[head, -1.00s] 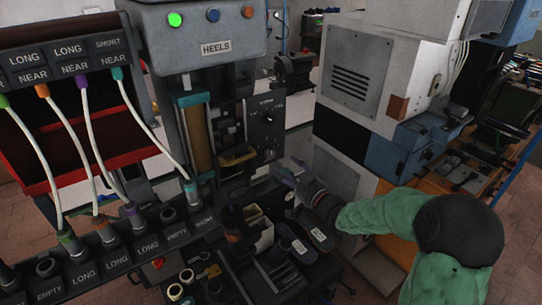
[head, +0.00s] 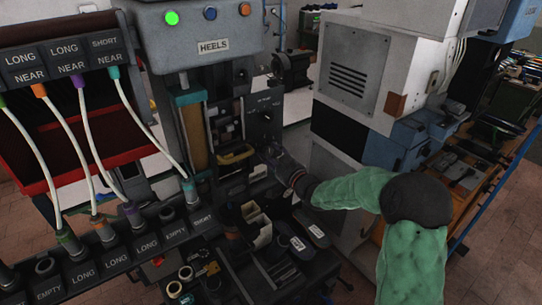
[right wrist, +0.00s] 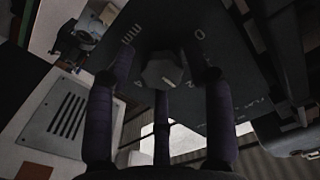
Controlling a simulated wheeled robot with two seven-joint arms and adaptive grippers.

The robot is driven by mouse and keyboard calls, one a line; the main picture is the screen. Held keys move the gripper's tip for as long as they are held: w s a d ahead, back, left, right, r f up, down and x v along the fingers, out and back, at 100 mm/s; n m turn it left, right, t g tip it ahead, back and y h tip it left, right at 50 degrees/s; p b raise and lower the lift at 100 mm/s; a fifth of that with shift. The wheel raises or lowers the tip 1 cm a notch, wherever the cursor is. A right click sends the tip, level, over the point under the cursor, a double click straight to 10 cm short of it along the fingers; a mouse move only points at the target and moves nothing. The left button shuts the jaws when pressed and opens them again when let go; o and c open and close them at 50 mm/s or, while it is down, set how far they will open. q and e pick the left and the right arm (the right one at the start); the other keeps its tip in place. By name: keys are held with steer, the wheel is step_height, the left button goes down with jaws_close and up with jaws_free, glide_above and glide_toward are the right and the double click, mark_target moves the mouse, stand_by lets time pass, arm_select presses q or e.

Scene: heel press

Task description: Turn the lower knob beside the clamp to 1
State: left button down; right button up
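The dark control panel (head: 264,128) stands beside the clamp (head: 228,130), under the HEELS box. In the right wrist view a grey faceted knob (right wrist: 162,70) sits on the panel, with the marks 0, 2 and 4 around it; its pointer direction is not clear. My right gripper (head: 272,156) is at the panel's lower part in the head view and hides what is behind it. In the right wrist view its fingers (right wrist: 165,85) are spread around the knob, with visible gaps at both sides. Contact cannot be told. My left gripper is not in view.
Below the panel are open bins (head: 258,229) and labelled dark pads (head: 298,245). A row of labelled sockets (head: 115,257) with hoses lies at left. A grey machine cabinet (head: 355,70) stands right of the panel, close to my right arm.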

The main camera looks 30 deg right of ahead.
steer(key=c, duration=0.7)
steer(key=shift+o, duration=0.2)
steer(key=shift+f+n+b, duration=0.3)
steer(key=shift+n+b, duration=0.1)
steer(key=shift+b, duration=0.5)
steer(key=n+b, duration=0.4)
steer(key=b, duration=0.2)
steer(key=shift+f, duration=0.2)
steer(key=shift+n+b, duration=1.5)
steer(key=shift+b, duration=0.15)
steer(key=o, duration=1.1)
steer(key=shift+d+r, duration=0.1)
steer(key=shift+r, duration=0.05)
steer(key=shift+r, duration=0.25)
